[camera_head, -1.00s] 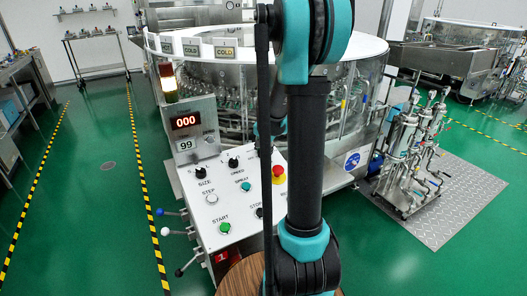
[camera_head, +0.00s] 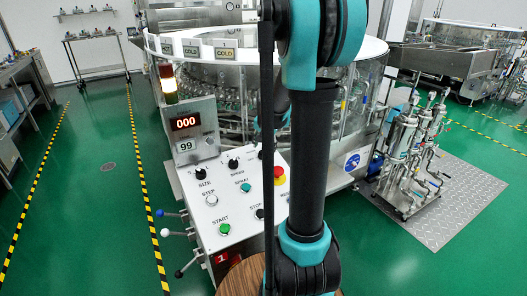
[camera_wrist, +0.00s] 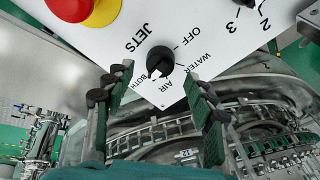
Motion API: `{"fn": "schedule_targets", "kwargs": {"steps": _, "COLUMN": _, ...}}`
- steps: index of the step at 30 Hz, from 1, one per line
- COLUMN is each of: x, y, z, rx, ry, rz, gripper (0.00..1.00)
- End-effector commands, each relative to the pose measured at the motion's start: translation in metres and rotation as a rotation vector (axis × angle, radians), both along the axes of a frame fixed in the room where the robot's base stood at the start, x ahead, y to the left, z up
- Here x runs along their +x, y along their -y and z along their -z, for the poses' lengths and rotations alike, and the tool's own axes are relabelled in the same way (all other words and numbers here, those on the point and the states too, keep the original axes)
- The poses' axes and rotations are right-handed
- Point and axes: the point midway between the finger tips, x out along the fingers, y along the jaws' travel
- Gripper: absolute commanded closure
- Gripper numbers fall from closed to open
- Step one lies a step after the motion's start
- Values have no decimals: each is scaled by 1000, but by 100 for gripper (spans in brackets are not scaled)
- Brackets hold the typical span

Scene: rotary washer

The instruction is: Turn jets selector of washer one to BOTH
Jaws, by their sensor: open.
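The jets selector is a black round knob (camera_wrist: 160,60) on the white panel in the wrist view. The printed words JETS, OFF, WATER, AIR and BOTH surround it and appear upside down or tilted. I cannot tell which word its pointer marks. My gripper (camera_wrist: 157,76) is open, one finger to each side below the knob in the picture, with the knob just beyond the fingertips and apparently untouched. In the head view my arm covers the gripper and the part of the control panel (camera_head: 240,210) around the selector.
A red emergency button (camera_wrist: 103,10) on a yellow base sits left of the selector in the wrist view. In the head view, a speed knob (camera_head: 234,164) and a green START button (camera_head: 224,229) share the panel. The washer drum (camera_head: 225,80) stands behind it.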

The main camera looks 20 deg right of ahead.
Motion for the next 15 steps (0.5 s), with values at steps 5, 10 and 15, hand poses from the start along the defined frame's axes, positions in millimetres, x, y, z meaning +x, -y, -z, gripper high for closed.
{"fn": "schedule_targets", "kwargs": {"steps": 5, "x": -12, "y": -2, "z": -31, "rx": 0, "ry": 0, "rz": 0, "gripper": 45}}
{"fn": "schedule_targets", "kwargs": {"steps": 10, "x": -21, "y": -3, "z": -57, "rx": 0, "ry": 0, "rz": 0, "gripper": 45}}
{"fn": "schedule_targets", "kwargs": {"steps": 15, "x": -26, "y": -3, "z": -73, "rx": 0, "ry": 0, "rz": 0, "gripper": 45}}
